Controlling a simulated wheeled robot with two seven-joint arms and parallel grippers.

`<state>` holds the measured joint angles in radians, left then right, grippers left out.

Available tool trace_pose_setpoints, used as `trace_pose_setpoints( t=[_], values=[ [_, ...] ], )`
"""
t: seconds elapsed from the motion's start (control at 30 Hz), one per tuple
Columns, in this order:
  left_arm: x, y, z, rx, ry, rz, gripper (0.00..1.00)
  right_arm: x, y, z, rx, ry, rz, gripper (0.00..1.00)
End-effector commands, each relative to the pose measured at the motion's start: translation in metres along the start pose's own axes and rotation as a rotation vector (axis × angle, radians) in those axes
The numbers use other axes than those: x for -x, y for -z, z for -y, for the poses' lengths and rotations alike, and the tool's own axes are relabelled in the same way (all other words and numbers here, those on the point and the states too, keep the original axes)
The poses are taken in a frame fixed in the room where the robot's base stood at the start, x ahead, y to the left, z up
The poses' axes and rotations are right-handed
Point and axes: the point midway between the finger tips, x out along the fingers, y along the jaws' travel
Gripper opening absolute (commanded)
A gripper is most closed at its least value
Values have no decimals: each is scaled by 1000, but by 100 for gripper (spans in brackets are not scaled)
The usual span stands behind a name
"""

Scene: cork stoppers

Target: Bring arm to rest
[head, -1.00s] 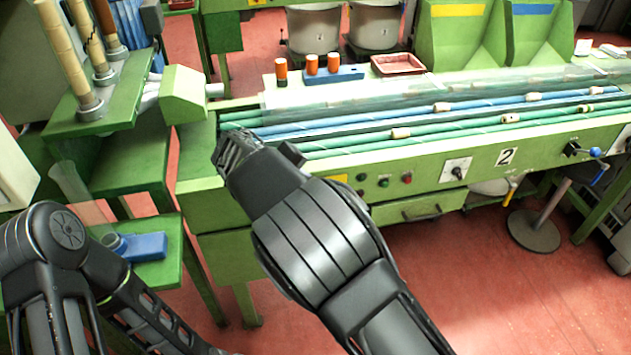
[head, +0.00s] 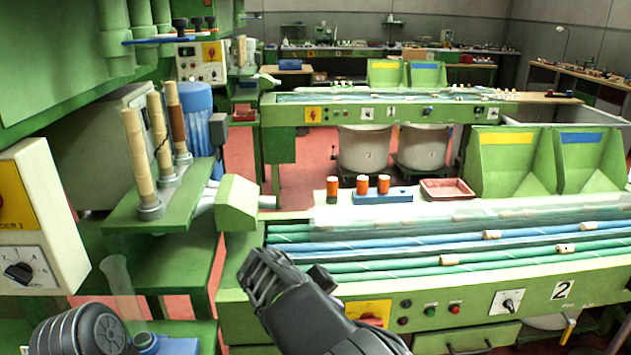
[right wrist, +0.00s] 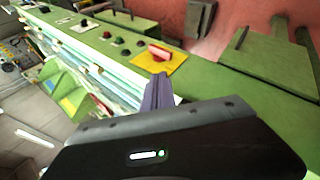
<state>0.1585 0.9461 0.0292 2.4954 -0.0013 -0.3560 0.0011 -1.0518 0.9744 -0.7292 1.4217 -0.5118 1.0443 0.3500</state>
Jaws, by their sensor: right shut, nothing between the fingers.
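Part of my left arm (head: 85,330) shows at the bottom left of the head view. The left gripper is out of the picture.
Cork stoppers (head: 450,260) lie along the bench's green and blue rods. Stacked cork columns (head: 138,155) stand on a green stand at left. A clear tube (head: 120,285) stands below them.

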Motion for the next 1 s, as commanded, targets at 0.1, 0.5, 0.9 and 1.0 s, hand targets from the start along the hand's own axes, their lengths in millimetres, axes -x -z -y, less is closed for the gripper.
trace_pose_setpoints(
  t=[0.1,0.5,0.9,1.0],
  values=[
    [0,0,0,0,0,0,36,-32,-16,15,14,58,34,0],
    [0,0,0,0,0,0,36,-184,-198,173,-90,629,221,0],
    [0,0,0,0,0,0,36,-129,-339,274,-585,995,261,0],
    [0,0,0,0,0,0,36,-123,-343,275,-618,1000,257,0]
  ],
)
